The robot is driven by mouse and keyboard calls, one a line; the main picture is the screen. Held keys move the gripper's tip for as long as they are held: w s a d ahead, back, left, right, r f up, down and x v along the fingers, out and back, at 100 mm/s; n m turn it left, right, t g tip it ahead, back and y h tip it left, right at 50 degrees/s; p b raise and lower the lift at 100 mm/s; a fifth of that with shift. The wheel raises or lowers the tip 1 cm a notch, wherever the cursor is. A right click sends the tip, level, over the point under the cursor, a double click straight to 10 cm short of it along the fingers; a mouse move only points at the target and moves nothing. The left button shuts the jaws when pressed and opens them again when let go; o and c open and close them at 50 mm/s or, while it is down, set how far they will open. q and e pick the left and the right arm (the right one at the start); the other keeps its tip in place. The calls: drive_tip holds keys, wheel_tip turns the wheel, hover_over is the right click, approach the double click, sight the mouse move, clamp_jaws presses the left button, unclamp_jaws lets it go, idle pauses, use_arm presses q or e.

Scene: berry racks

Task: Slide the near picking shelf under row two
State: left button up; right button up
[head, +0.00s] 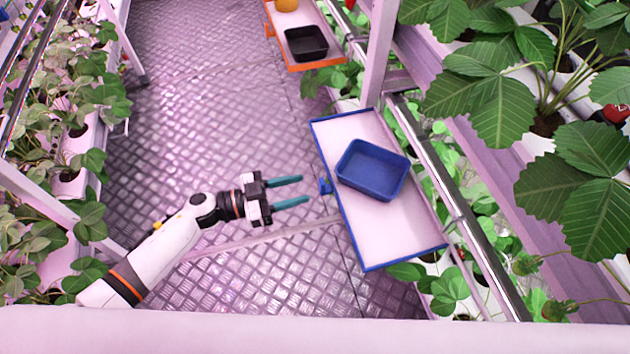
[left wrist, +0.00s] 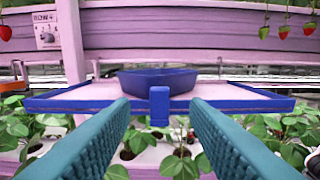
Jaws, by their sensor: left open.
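The near picking shelf (head: 398,226) is a pale tray with a blue rim, standing out from the rack on the right over the aisle. A blue bin (head: 372,170) sits on it. A small blue knob (head: 325,186) sticks out from its aisle-side edge. My left gripper (head: 288,192) is open and empty, with teal fingers pointing at the knob, a short gap away. In the left wrist view the knob (left wrist: 159,106) shows centred between the fingers (left wrist: 160,135), beyond their tips, with the shelf's blue front edge (left wrist: 80,105) behind. My right gripper is not in view.
An orange-rimmed shelf (head: 318,65) with a black bin (head: 306,43) and a yellow-orange item stands farther along the right rack. Plant rows line both sides. A post (head: 379,55) rises by the near shelf's far end. The metal floor (head: 220,110) between is clear.

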sight(320, 184)
use_arm(q)
drive_tip(key=x, duration=0.5)
drive_tip(key=shift+w, duration=0.1)
clamp_jaws()
